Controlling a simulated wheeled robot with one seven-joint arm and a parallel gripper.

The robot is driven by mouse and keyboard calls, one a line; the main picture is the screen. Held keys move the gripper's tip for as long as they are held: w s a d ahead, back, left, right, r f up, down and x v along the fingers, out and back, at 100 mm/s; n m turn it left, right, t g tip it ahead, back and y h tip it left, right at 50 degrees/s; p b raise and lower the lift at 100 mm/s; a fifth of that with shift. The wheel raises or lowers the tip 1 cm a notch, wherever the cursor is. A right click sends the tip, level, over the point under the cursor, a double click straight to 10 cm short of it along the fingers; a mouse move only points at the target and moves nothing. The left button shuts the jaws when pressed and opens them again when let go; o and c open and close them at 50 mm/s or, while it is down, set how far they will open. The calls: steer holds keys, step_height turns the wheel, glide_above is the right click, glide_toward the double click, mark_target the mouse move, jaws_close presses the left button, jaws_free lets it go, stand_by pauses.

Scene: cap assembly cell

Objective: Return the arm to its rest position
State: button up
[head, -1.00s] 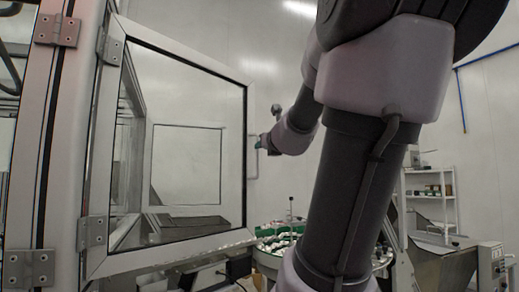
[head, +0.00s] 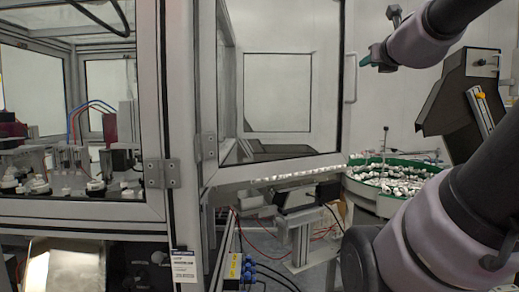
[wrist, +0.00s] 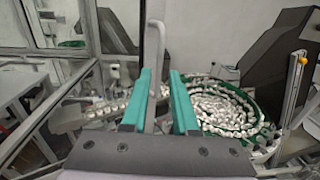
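My arm runs along the right side of the head view, raised and bent. My gripper (head: 367,59) shows there with its teal fingers pointing left. In the wrist view, my gripper (wrist: 161,74) has its two teal fingers apart with a clear gap between them. I see nothing held in the gap. A pale vertical door handle (wrist: 154,45) shows beyond the fingertips. The handle (head: 351,74) is just left of the gripper in the head view; I cannot tell the distance in depth.
A framed machine door (head: 342,110) stands open at the centre. A round green-rimmed feeder (head: 362,185) full of white caps is at the right, beside a dark hopper (head: 462,100). A machine enclosure (head: 150,205) fills the left. A narrow conveyor (head: 300,172) lies below the door.

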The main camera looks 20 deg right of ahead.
steer(key=w+a+f+n+g+y, duration=0.1)
steer(key=a+f+n+y, duration=0.35)
steer(key=a+n, duration=0.5)
steer(key=w+a+f+n+g+y, duration=0.1)
steer(key=a+f+n+g+y, duration=0.15)
steer(key=a+n+y, duration=0.45)
steer(key=s+a+f+n+g+h, duration=0.2)
steer(key=s+a+f+n+g, duration=0.1)
steer(key=f+n, duration=0.4)
steer(key=s+a+f+n+g+h, duration=0.2)
steer(key=f+n, duration=0.5)
steer(key=n, duration=0.5)
steer(key=shift+s+a+f+g, duration=0.3)
steer(key=shift+s+a+g, duration=0.4)
steer(key=shift+s, duration=0.7)
steer(key=shift+d, duration=0.15)
